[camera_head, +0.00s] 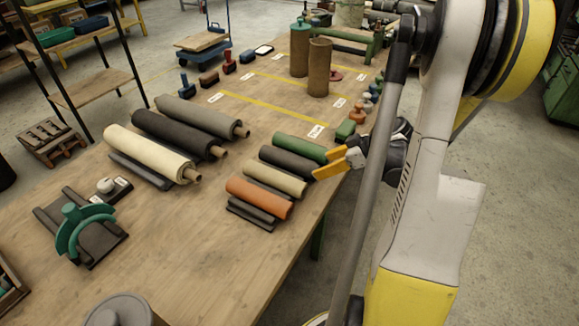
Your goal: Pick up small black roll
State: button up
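The small black roll (288,163) lies on the wooden table in a row of short rolls, between a green roll (298,148) and a beige roll (275,180). My gripper (323,165) is at the right end of the black roll, with its two orange-yellow fingers spread apart. The lower finger overlaps the roll's end in the picture, and the upper finger is near the green roll's end. I cannot tell whether either finger touches a roll. The far side of the gripper is hidden by my arm.
An orange roll (259,197) and a dark grey roll lie nearer. Longer cream (148,153), black (180,134) and grey (203,117) rolls lie left. Two brown upright cylinders (319,68) stand farther back. A green tape-dispenser-like object (73,228) stands front left. The table's right edge is close to my gripper.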

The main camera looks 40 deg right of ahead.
jog(key=b+x, duration=0.2)
jog(key=x, duration=0.1)
jog(key=f+b+x, duration=0.1)
jog(key=x, duration=0.1)
jog(key=shift+s+d+f, duration=0.1)
jog(key=shift+s+d, duration=0.1)
jog(key=shift+s, duration=0.05)
jog(key=shift+w+f, duration=0.1)
jog(key=shift+w, duration=0.1)
jog(key=c, duration=1.1)
jog(key=shift+c, duration=0.5)
jog(key=shift+r, duration=0.25)
